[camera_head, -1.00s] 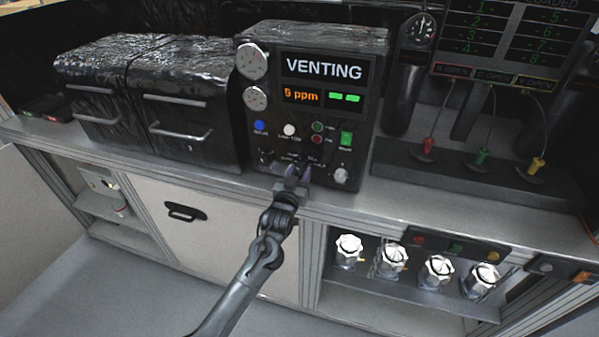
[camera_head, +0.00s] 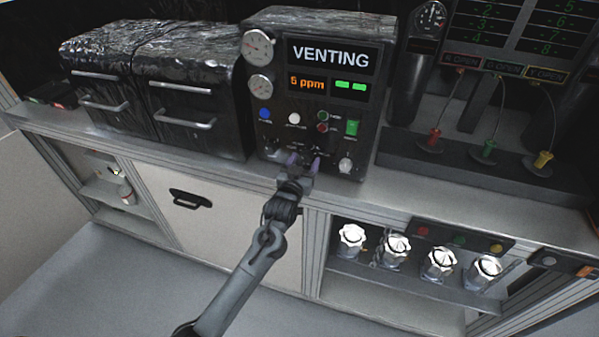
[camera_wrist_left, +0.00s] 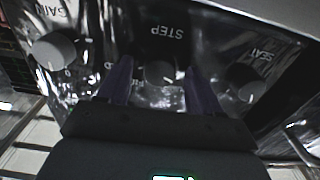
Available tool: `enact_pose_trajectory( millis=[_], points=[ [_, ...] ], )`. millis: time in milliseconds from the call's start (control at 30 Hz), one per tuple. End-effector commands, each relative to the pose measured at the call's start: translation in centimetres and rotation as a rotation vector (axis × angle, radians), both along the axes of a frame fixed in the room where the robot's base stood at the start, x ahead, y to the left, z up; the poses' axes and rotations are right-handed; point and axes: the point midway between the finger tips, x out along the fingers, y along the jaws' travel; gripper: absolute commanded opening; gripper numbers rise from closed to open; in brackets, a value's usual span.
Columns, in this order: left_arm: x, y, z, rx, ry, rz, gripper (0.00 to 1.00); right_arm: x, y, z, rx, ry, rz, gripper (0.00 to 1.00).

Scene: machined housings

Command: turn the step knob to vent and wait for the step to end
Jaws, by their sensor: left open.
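The black control unit (camera_head: 311,140) stands on the counter; its screen (camera_head: 331,56) reads VENTING, with a ppm reading and two green bars below. My left gripper (camera_head: 303,163) is at the unit's lower front, its purple fingers open. In the left wrist view, the step knob (camera_wrist_left: 160,73) sits under the upside-down STEP label, between the two spread fingers of my left gripper (camera_wrist_left: 157,78). The fingers appear to be apart from the knob, one on each side. The word its pointer faces cannot be read. My right gripper is not in view.
The GAIN knob (camera_wrist_left: 54,51) and SEAT knob (camera_wrist_left: 246,81) flank the step knob. Two dark drawer-fronted boxes (camera_head: 190,95) stand left of the unit. A black rack with colored plugs (camera_head: 434,139) is to the right.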

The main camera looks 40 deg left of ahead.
Motion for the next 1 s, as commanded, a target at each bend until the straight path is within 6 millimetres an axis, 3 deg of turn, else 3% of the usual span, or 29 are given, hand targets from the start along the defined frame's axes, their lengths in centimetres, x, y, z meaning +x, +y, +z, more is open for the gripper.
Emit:
enact_pose_trajectory(
  millis=[600, 1000],
  points=[
    [-8.4, -3.4, -0.1, -0.002, 0.001, -0.001, 0.65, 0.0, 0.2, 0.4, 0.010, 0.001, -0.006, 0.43],
    [-9.6, -3.9, 0.0, -0.001, 0.001, 0.000, 0.65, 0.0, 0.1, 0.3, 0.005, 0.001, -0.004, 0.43]
  ],
)
